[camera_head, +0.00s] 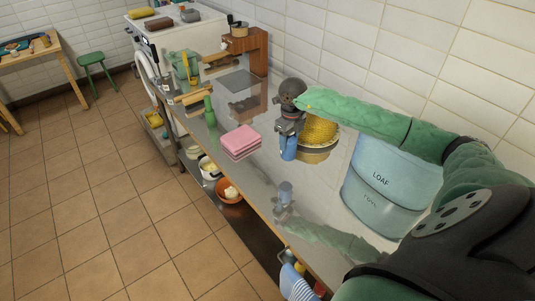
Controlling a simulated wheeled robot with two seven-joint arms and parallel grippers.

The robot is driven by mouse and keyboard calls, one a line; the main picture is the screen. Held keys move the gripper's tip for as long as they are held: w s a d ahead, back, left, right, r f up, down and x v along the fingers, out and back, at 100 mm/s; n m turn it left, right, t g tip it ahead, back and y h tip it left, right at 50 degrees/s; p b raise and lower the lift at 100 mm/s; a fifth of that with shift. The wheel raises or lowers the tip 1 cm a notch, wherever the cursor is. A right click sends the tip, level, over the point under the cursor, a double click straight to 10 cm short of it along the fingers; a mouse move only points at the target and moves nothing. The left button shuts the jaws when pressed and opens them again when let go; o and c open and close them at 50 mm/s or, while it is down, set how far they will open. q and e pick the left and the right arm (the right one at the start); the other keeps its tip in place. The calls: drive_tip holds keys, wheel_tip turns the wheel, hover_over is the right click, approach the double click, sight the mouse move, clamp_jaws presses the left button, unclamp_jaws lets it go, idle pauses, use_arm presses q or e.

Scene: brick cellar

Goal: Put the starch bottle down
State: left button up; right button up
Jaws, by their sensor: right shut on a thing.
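The starch bottle, seemingly the small blue bottle (288,149), is upright in my right gripper (288,130). My right arm reaches in from the right, and the gripper is shut on the bottle's upper part, hiding it. The bottle is over the shiny steel counter (262,180). Its reflection shows below it with a gap between, so it appears held above the surface. My left gripper is not in view.
A basket with a yellow cloth-like thing (319,132) is close behind the bottle. A blue LOAF bin (386,178) stands to the right. Folded pink cloths (240,141) lie to the left. The counter's front strip between the cloths and bin looks clear.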

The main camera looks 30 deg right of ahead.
drive_tip(key=w+a+f, duration=0.1)
drive_tip(key=w+f, duration=0.1)
drive_tip(key=f, duration=0.1)
drive_tip(key=w+a+f+b, duration=0.1)
drive_tip(key=w+a+f, duration=0.2)
drive_tip(key=w+f, duration=0.1)
drive_tip(key=f, duration=0.1)
drive_tip(key=shift+w+a+f, duration=0.25)
drive_tip(key=shift+a+f, duration=0.05)
drive_tip(key=shift+f, duration=0.15)
drive_tip(key=o, duration=1)
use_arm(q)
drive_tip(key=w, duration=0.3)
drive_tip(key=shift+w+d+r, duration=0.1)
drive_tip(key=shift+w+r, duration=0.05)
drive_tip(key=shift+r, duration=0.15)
use_arm(e)
drive_tip(key=shift+o, duration=0.2)
